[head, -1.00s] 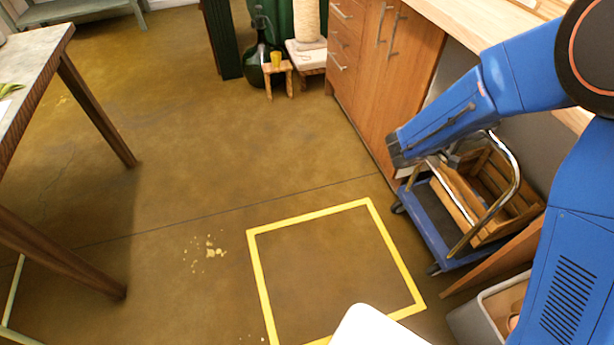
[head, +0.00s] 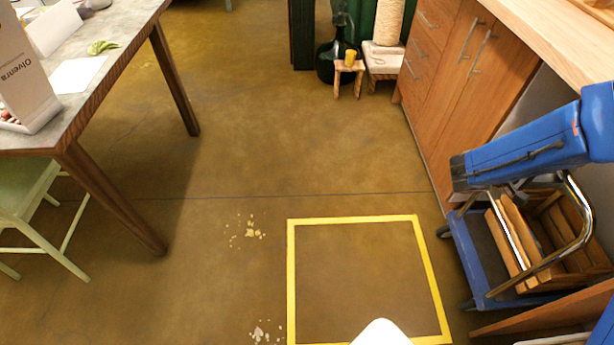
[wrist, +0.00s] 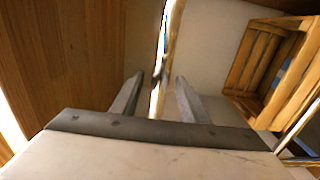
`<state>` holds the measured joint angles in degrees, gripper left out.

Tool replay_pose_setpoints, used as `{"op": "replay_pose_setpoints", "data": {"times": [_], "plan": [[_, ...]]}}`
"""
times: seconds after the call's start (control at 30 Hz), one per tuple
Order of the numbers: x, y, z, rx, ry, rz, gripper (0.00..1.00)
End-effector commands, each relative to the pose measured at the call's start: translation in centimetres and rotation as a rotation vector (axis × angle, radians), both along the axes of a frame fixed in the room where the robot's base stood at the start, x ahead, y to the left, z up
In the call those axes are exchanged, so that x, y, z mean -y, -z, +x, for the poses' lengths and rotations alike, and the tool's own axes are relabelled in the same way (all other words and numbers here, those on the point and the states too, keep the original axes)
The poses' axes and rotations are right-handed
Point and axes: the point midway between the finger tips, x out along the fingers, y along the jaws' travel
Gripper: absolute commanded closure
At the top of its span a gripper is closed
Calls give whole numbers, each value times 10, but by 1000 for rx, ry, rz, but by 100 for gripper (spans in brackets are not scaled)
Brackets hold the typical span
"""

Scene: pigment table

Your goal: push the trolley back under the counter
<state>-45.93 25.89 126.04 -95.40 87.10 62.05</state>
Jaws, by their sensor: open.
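The trolley (head: 472,250) has a blue deck, dark wheels and a bent metal handle (head: 583,205). It stands at the right in the head view, in the bay beside the wooden cabinet, its near end about level with the cabinet front. A slatted wooden crate (head: 508,240) rides on it and also shows in the wrist view (wrist: 262,60). The counter (head: 540,35) runs above. My gripper (wrist: 158,92) is open, with a metal bar, seemingly the handle, upright between or just beyond its fingers; contact is unclear. In the head view my blue arm mostly hides the gripper.
A yellow-taped square (head: 365,219) on the floor left of the trolley is empty. A wooden panel (head: 545,318) bounds the bay's near side. A table (head: 100,95) and pale green chair (head: 25,195) stand at left. The middle floor is clear.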

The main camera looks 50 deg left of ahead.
Motion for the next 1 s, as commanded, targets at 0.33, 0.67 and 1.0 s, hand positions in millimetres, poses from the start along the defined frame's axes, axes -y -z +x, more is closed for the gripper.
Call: {"op": "replay_pose_setpoints", "data": {"times": [0.33,0.67,1.0], "plan": [[-17,0,-21,0,-2,0,59],[-41,0,-52,1,-2,-1,59],[-66,0,-84,1,-2,-1,59]]}}
